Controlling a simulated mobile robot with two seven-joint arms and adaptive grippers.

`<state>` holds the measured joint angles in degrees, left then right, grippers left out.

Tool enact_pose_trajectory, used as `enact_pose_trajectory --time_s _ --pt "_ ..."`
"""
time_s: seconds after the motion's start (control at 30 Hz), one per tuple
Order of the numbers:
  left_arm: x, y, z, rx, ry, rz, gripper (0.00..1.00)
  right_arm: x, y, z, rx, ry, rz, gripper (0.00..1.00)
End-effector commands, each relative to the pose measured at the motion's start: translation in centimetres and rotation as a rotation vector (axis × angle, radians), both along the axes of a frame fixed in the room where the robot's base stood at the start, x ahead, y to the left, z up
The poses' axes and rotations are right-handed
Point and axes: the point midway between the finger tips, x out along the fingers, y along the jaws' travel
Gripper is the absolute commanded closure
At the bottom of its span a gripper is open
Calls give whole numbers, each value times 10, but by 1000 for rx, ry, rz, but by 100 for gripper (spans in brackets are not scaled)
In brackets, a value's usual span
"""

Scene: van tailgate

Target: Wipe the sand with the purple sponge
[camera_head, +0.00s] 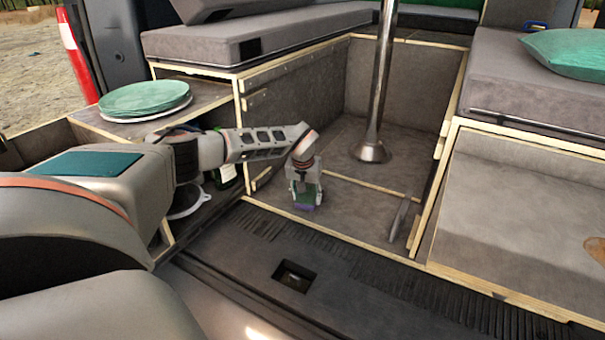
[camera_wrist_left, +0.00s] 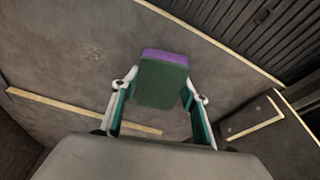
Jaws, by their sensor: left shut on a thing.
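My left gripper (camera_head: 306,188) is shut on the purple sponge (camera_head: 303,207), low over the grey floor panel (camera_head: 345,207) at the van's edge. In the left wrist view the sponge (camera_wrist_left: 163,90) sits between the two fingers of the gripper (camera_wrist_left: 158,105), its dark green side facing the camera and a purple strip along its far edge. Whether it touches the panel is hard to tell. A faint tan patch, possibly the sand (camera_wrist_left: 93,48), lies on the panel to the left of the sponge in the wrist view. My right gripper is not in view.
A metal table post (camera_head: 378,90) stands behind the gripper. Stacked green plates (camera_head: 145,98) rest on the left cabinet. Grey cushioned benches and wood-edged walls enclose the floor well. A green pillow (camera_head: 568,52) lies on the right bench. A ribbed sill (camera_head: 400,280) runs in front.

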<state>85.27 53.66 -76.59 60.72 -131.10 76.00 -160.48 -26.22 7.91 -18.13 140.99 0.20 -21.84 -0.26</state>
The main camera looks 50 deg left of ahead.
Motion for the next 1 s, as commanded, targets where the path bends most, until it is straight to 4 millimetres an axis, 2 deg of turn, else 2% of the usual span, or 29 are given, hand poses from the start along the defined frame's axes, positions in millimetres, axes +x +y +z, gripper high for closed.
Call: enact_pose_trajectory --time_s 0.2,0.47,0.8,1.0 --pt "6 -18 2 -2 -1 -2 67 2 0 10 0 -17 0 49" --pt "8 -25 1 -1 0 0 67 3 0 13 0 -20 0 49" --pt "16 -51 -1 -3 0 -2 67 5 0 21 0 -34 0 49" --pt "17 -56 -3 -4 1 -2 67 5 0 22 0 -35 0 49"
